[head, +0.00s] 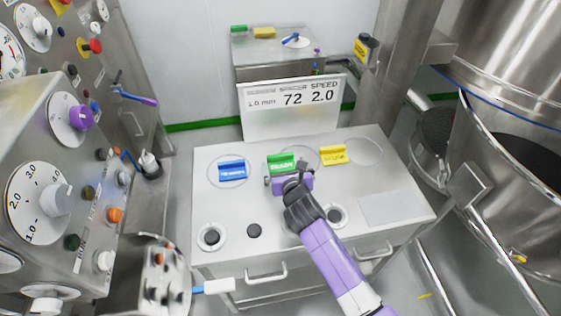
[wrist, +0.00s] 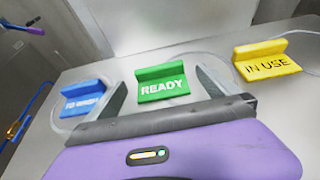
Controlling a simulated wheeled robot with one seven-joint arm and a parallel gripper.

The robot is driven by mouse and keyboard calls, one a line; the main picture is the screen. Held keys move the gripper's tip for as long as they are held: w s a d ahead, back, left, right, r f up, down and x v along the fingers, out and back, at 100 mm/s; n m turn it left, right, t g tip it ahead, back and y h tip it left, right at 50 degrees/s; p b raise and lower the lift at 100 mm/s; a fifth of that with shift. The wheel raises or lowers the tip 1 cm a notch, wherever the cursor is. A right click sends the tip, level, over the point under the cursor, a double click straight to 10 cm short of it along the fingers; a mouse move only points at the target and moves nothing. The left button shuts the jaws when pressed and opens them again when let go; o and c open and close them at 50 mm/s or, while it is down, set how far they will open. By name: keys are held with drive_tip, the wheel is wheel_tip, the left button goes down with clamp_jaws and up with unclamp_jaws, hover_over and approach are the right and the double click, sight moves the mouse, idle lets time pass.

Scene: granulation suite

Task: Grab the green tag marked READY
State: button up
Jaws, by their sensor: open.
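The green tag marked READY (head: 281,162) stands on the white cabinet top, between a blue tag and a yellow tag. In the wrist view the green tag (wrist: 163,83) lies ahead of my gripper, between the lines of its two fingers. My gripper (head: 284,177) is open and just on the near side of the green tag in the head view. In the wrist view my gripper's fingers (wrist: 163,92) are spread on either side of the tag's lower part. I cannot tell whether either finger touches it.
A blue tag (head: 232,170) stands to the left and a yellow IN USE tag (head: 333,155) to the right. A sign reading 72 and 2.0 (head: 292,110) stands behind. A control panel is at left, steel vessels at right.

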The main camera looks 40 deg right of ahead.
sight(281, 157)
drive_tip(key=shift+x, duration=2.3)
drive_tip(key=shift+w+r, duration=0.1)
drive_tip(key=shift+r, duration=0.05)
drive_tip(key=c, duration=1.3)
